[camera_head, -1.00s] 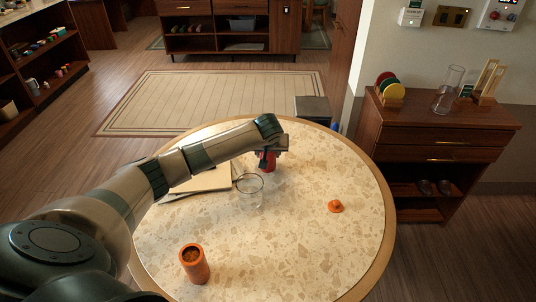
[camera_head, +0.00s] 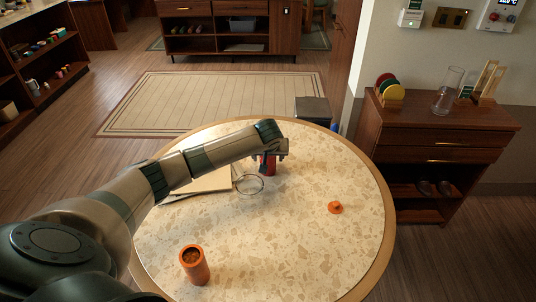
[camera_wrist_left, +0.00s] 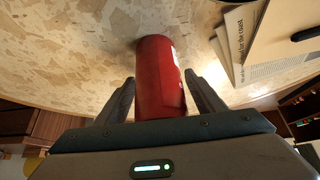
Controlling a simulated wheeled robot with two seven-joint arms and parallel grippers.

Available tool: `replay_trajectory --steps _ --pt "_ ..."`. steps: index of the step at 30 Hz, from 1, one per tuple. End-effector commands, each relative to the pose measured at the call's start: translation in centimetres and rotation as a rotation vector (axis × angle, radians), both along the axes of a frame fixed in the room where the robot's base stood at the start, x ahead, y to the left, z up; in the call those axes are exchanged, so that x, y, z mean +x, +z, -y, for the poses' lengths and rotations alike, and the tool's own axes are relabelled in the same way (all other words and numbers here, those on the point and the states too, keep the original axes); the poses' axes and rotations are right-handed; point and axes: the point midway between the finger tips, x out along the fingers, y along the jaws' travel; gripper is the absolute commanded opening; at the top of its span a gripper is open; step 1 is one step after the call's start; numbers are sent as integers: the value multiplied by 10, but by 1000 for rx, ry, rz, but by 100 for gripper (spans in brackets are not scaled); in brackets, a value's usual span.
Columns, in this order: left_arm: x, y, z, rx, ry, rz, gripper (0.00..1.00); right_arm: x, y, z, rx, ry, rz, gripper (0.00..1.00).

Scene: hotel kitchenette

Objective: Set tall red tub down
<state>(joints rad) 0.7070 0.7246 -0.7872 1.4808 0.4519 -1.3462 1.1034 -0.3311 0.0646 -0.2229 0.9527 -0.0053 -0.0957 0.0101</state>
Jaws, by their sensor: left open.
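The tall red tub (camera_head: 268,167) stands upright on the far part of the round speckled table (camera_head: 300,245), partly hidden by my left gripper in the head view. In the left wrist view the tub (camera_wrist_left: 158,75) lies between the two fingers of my left gripper (camera_wrist_left: 160,79). The fingers are open, with a visible gap on each side of the tub. The gripper (camera_head: 273,153) also shows in the head view at the end of my left arm. My right gripper is not in view.
A clear glass (camera_head: 249,185) is just in front of the tub. Books (camera_head: 208,182) lie to its left, beneath my arm. An orange open canister (camera_head: 194,265) stands at the near left. A small orange lid (camera_head: 335,207) lies at the right. The table's middle front is clear.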

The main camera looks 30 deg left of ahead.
Motion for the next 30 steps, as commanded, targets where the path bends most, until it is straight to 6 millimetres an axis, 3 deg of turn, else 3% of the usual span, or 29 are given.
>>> replay_trajectory --steps 8,21,30 --pt "-7 17 6 -1 -2 2 63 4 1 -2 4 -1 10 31" --pt "-41 79 27 0 -1 3 63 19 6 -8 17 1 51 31" --pt "-54 102 35 0 1 0 63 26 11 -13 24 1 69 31"
